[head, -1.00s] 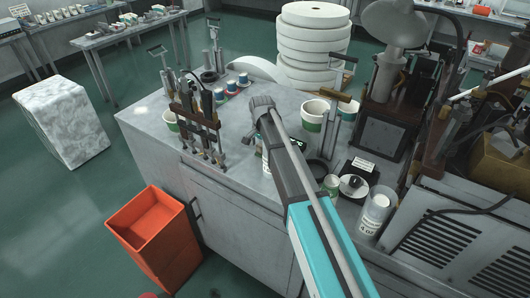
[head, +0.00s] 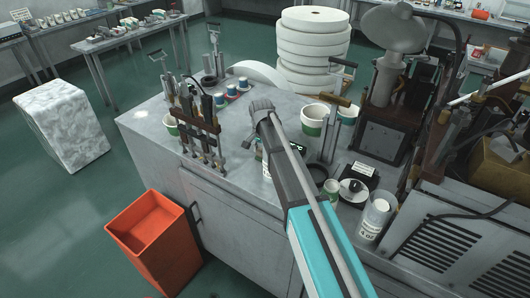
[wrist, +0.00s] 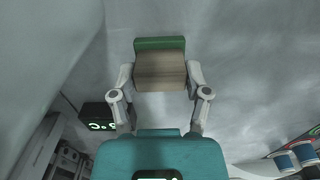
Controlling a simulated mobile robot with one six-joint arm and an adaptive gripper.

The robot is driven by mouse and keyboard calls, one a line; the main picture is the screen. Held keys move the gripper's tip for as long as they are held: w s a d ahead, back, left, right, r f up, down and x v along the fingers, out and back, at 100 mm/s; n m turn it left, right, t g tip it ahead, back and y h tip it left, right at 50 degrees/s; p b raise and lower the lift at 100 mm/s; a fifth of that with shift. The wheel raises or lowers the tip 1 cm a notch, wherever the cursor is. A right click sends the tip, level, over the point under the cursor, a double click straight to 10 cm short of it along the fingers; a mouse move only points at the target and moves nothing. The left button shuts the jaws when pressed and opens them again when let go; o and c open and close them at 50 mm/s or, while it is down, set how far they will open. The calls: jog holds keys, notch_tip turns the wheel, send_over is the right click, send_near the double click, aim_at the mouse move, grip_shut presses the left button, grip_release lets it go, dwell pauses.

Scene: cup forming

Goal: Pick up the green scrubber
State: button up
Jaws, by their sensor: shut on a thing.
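In the wrist view, the green scrubber (wrist: 160,44) is a small block with a green layer along its far side and a brown, wood-like body. My gripper (wrist: 161,76) is shut on it, with one finger against each side of the brown part. A pale grey surface is behind it; I cannot tell whether the scrubber touches that surface. In the head view, my arm reaches over the grey counter and hides the scrubber and most of my gripper.
The grey counter (head: 232,155) holds a rack of dark-handled tools (head: 200,125) at left, small blue cups (head: 231,89) behind, and a green-and-white cup (head: 314,118) at right. A dark box with a green display (wrist: 99,117) is near my left finger. An orange bin (head: 145,222) stands on the floor.

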jog(key=shift+r+p, duration=4.8)
jog(key=shift+r, duration=0.1)
jog(key=o, duration=0.4)
jog(key=shift+c, duration=1.9)
jog(key=shift+d+f, duration=0.1)
